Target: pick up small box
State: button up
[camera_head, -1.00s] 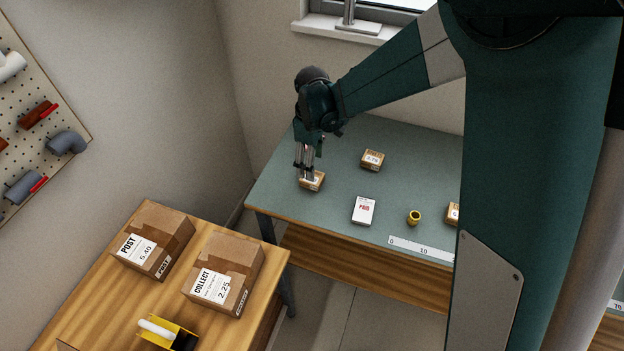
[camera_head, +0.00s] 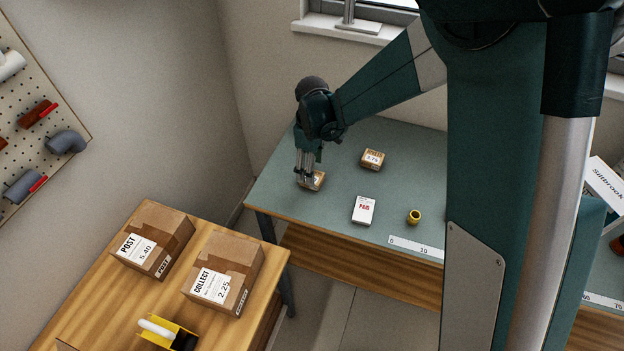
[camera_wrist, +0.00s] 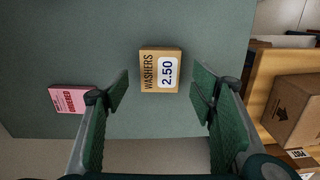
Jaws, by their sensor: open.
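A small tan box marked WASHERS 2.50 (camera_wrist: 149,71) lies flat on the grey-green bench top. In the wrist view it sits between my open fingers, slightly beyond the fingertips, with a gap on both sides. In the head view my gripper (camera_head: 306,180) points down over the same small box (camera_head: 317,181) at the bench's left end and hides part of it. My gripper in the wrist view (camera_wrist: 162,92) holds nothing. A second small box, marked 3.75 (camera_head: 373,159), lies farther back on the bench.
Larger POST (camera_head: 154,240) and COLLECT (camera_head: 223,273) cartons stand on a separate wooden table.

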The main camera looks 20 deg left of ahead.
aim_at(319, 176)
jog(key=shift+f, duration=2.4)
jog(key=c, duration=1)
